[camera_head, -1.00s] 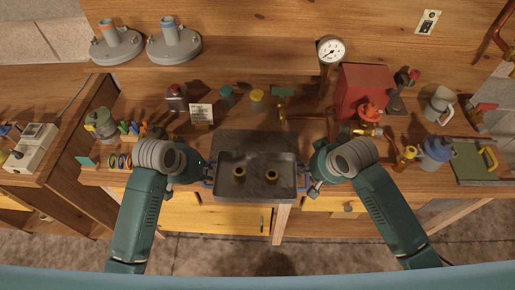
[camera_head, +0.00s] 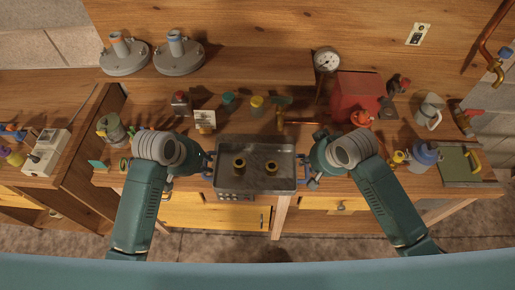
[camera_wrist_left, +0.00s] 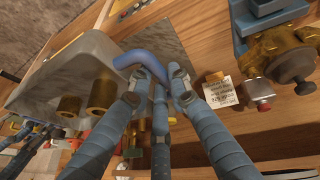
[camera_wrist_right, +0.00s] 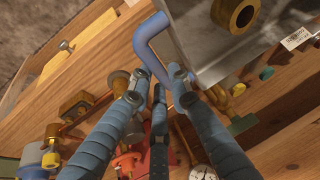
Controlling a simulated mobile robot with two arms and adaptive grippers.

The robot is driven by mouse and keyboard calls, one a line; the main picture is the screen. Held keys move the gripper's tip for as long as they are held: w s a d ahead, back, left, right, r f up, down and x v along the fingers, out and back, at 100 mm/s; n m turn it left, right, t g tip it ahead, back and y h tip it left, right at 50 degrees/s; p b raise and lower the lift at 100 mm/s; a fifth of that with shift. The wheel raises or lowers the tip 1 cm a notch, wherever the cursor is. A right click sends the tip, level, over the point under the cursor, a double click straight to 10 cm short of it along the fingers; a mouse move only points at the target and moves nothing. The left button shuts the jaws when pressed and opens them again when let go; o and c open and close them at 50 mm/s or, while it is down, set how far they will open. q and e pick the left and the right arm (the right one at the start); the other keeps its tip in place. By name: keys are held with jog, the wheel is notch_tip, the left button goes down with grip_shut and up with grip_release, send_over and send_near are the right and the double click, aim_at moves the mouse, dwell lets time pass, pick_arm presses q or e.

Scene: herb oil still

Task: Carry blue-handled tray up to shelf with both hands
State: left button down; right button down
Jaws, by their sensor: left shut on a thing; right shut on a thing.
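The grey metal tray (camera_head: 255,183) with blue handles is in the middle of the head view, held over the front part of the bench, with two brass fittings (camera_head: 239,163) (camera_head: 271,167) in it. My left gripper (camera_head: 207,165) is shut on the tray's left handle, the blue bar (camera_wrist_left: 140,60) in the left wrist view. My right gripper (camera_head: 305,165) is shut on the right handle, the blue bar (camera_wrist_right: 150,38) in the right wrist view. The tray looks about level. The fingertips are partly hidden in the head view.
Behind the tray stand a label card (camera_head: 204,117), a pressure gauge (camera_head: 326,60) and a red box (camera_head: 354,92). Two grey flanged parts (camera_head: 125,55) (camera_head: 179,53) sit higher at the back left. A blue-capped jar (camera_head: 424,155) and a green case (camera_head: 458,164) are at right.

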pick_arm(q)
jog(key=shift+w, duration=0.15)
pick_arm(e)
jog(key=shift+w, duration=0.1)
pick_arm(q)
jog(key=shift+r, duration=0.1)
